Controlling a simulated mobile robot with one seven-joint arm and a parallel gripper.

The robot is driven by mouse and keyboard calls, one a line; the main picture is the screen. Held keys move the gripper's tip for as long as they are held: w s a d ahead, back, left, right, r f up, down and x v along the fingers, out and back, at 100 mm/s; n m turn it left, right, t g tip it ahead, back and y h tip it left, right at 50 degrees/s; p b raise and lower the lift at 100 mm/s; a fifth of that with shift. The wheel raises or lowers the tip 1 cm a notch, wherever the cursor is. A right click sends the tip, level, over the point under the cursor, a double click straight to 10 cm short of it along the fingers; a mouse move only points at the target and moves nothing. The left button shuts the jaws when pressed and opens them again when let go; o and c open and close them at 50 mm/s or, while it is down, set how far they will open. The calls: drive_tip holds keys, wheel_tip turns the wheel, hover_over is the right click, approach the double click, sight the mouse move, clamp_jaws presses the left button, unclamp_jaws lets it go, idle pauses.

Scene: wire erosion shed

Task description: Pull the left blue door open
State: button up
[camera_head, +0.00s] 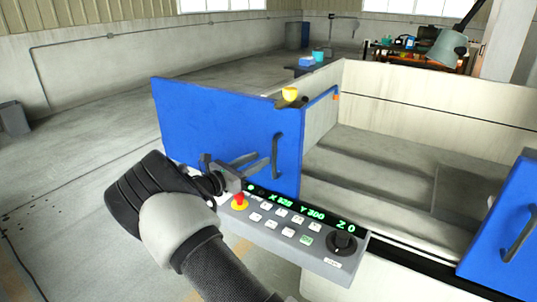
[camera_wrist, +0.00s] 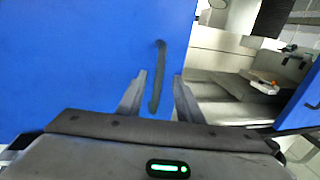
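The left blue door (camera_head: 215,115) stands left of the wide opening in the machine; it fills the left of the wrist view (camera_wrist: 70,60). Its dark upright bar handle (camera_head: 275,157) is near the door's right edge. In the wrist view the handle (camera_wrist: 158,70) appears between my two fingertips, with space on both sides. My gripper (camera_head: 262,160) is open in front of the door, its fingers pointing at the handle; it also shows in the wrist view (camera_wrist: 160,77). I cannot tell whether the fingertips reach past the bar. Nothing is held.
A control panel (camera_head: 265,235) with buttons, a red stop knob (camera_head: 240,201) and a green display lies just below my gripper. The right blue door (camera_head: 505,230) stands at the right edge. The machine's interior (camera_head: 400,175) is open between the doors. Open floor lies left.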

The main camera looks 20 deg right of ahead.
drive_tip(key=v, duration=0.8)
drive_tip(key=shift+s+a, duration=0.15)
drive_tip(key=shift+a, duration=0.05)
drive_tip(key=s+d+r+m+g+y+p, duration=0.35)
drive_tip(key=s+d+r+m, duration=0.2)
drive_tip(key=s, duration=0.25)
drive_tip(key=s+d+r+m+g+y+p, duration=0.2)
drive_tip(key=s+d+r+m+g+y, duration=0.15)
drive_tip(key=s+d+r+m, duration=0.35)
drive_tip(key=s+a+r+m+t+y+p, duration=0.1)
drive_tip(key=s+a+r+m+y+p, duration=0.1)
drive_tip(key=s, duration=0.5)
drive_tip(key=s+a+r+m+t+y+p, duration=0.1)
drive_tip(key=s+a+r+m+y, duration=0.3)
drive_tip(key=s, duration=0.4)
drive_tip(key=s+a+r+m+t+y+p, duration=0.1)
drive_tip(key=s+a+r+m+y+p, duration=0.1)
drive_tip(key=s, duration=0.6)
wheel_tip(320, 180, up, 3)
drive_tip(key=a+m+p, duration=0.1)
drive_tip(key=a+m, duration=0.1)
drive_tip(key=m, duration=0.1)
drive_tip(key=shift+a+r+t+y, duration=0.2)
drive_tip(key=shift+a+t+y, duration=0.15)
drive_tip(key=shift+t+y, duration=0.05)
drive_tip(key=shift+d, duration=0.1)
